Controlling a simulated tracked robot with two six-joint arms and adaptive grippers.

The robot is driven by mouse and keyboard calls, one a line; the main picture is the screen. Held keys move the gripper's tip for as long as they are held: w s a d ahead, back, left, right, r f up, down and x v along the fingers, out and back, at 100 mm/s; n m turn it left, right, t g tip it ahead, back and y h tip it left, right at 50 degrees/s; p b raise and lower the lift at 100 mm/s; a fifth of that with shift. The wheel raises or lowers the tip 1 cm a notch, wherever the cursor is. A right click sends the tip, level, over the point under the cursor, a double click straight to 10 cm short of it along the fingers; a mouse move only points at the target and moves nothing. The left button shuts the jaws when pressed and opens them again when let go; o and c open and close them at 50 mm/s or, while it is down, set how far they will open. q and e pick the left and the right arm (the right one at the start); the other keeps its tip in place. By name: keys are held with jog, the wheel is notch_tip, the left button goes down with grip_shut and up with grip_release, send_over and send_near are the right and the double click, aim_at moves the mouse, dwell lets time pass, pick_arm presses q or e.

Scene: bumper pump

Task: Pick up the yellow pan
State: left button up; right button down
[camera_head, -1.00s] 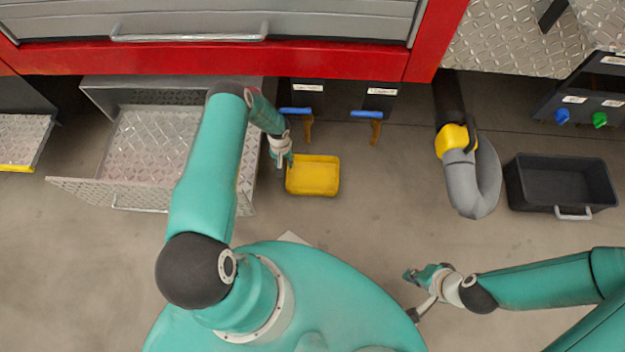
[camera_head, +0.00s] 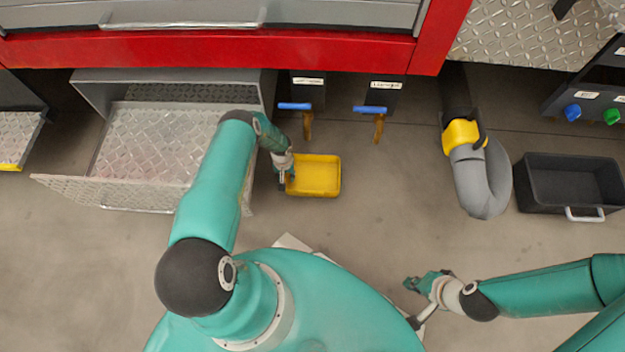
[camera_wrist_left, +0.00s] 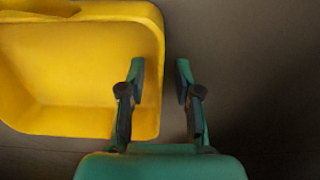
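The yellow pan (camera_head: 318,176) is a shallow rectangular tray on the floor, in the middle of the head view. In the left wrist view the pan (camera_wrist_left: 75,75) fills the upper left. My left gripper (camera_head: 284,180) is at the pan's left edge in the head view. In the left wrist view my left gripper (camera_wrist_left: 160,72) is open, one finger over the pan's wall and the other outside it, with the rim between them in the picture. Contact cannot be told. My right gripper (camera_head: 412,303) is open and empty, away from the pan.
An open metal drawer (camera_head: 160,150) lies left of the pan. Blue-handled valves (camera_head: 372,110) hang behind it under the red frame (camera_head: 210,50). A grey hose (camera_head: 480,185) and a black bin (camera_head: 570,185) stand to the right. Floor in front of the pan is clear.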

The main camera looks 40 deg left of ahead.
pick_arm(q)
jog(key=shift+r, duration=0.1)
grip_shut()
dwell(0.3)
